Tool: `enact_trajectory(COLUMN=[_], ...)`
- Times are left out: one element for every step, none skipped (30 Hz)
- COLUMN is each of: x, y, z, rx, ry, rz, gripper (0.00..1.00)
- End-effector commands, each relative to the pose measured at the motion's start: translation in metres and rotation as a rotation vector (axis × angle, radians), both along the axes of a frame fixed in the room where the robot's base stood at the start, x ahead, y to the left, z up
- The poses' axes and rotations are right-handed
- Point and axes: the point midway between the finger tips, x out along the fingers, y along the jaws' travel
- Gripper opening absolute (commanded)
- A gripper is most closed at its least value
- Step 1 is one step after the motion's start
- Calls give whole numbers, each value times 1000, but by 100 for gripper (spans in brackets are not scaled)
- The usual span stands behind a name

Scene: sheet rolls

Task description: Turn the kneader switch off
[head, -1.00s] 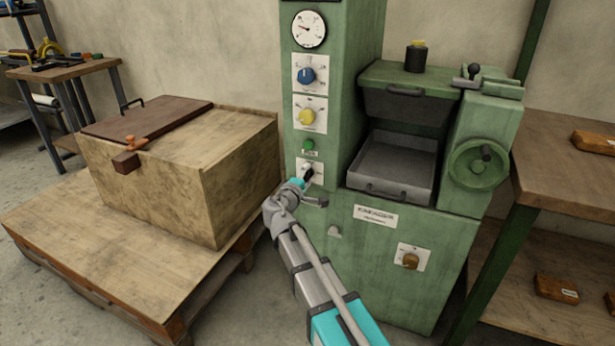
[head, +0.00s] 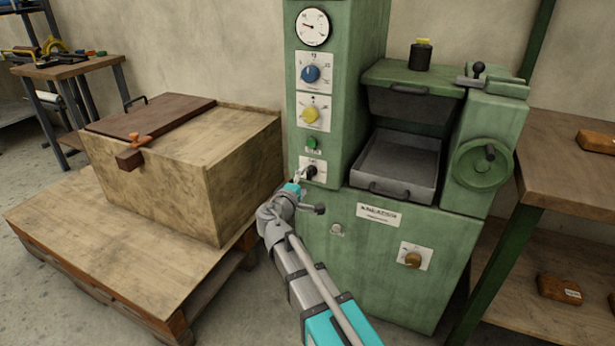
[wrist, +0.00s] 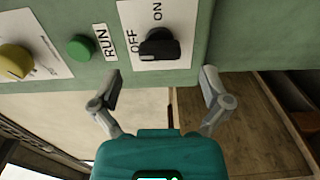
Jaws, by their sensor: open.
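The kneader switch (head: 311,171) is a black knob on a white plate, low on the green machine's column. In the wrist view the knob (wrist: 160,45) sits between my finger lines, with OFF printed to its left and ON above it. Its grip looks roughly level in that view, its end near the OFF side; the exact pointing is hard to tell. My gripper (wrist: 160,76) is open and empty, its fingertips a little short of the knob, one to each side. In the head view my gripper (head: 305,190) is just below the switch plate and partly overlaps it.
Above the switch are a green RUN button (head: 312,143), a yellow knob (head: 310,115), a blue knob (head: 310,74) and a gauge (head: 312,27). A wooden chest (head: 150,190) on a pallet stands close on the left. A handwheel (head: 482,163) and shelf (head: 570,165) are at right.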

Motion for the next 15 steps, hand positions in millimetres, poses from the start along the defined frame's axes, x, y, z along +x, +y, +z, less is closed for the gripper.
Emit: enact_trajectory(x=[-11, -16, -22, -27, -31, -37, -42, -46, -51, -54, -57, -61, -63, -65, -68], y=[2, 4, 6, 8, 9, 11, 13, 15, 17, 18, 19, 21, 22, 23, 23], z=[0, 0, 0, 0, 0, 0, 0, 0, 0, 0, 0, 0, 0, 0, 0], rx=[0, 0, 0, 0, 0, 0, 0, 0, 0, 0, 0, 0, 0, 0, 0], ry=[0, 0, 0, 0, 0, 0, 0, 0, 1, 1, 1, 1, 1, 1, 1], rz=[1, 1, 2, 2, 1, 1, 1, 2, 1, 0, 0, 0, 1, 1, 0], gripper=[97, 97, 97, 97, 97, 97, 97, 97, 97, 97, 97, 97, 97, 97, 97])
